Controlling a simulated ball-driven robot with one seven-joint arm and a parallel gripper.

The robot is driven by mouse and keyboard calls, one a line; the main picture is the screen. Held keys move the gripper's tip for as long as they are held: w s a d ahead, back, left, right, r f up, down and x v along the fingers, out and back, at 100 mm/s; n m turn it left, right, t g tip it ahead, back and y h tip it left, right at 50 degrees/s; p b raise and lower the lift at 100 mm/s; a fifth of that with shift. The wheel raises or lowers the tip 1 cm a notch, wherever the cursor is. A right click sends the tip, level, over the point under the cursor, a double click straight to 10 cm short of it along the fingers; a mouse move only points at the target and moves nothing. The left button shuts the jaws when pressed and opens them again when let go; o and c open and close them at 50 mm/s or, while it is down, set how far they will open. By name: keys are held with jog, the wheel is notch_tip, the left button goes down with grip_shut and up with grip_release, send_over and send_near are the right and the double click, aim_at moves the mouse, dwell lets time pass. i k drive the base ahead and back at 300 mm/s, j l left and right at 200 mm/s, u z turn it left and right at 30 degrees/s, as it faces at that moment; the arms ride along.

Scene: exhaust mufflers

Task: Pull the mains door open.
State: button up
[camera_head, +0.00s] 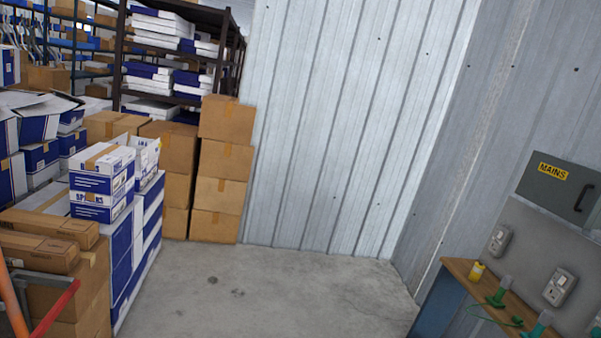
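The mains door (558,188) is the dark grey front of a box with a yellow "MAINS" label (552,172), at the right edge of the camera_head view. It looks shut. A dark bar handle (584,198) stands on its right part. The box is mounted on a grey panel on the corrugated wall, and its right end is close to the picture edge. My gripper is not in view.
Below the mains door, switches (559,287) and a wooden-topped bench (462,272) with green tools (500,291) stand along the wall. Stacked cartons (222,169) and blue-white boxes (103,180) fill the left. The concrete floor (270,295) in the middle is clear.

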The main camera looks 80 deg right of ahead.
aim_at(569, 190)
jog(key=z, duration=3.9)
jog(key=i+l+u, duration=0.1)
jog(key=i+u, duration=0.15)
jog(key=i, duration=2.3)
jog(key=i+l, duration=0.35)
jog(key=i, duration=0.3)
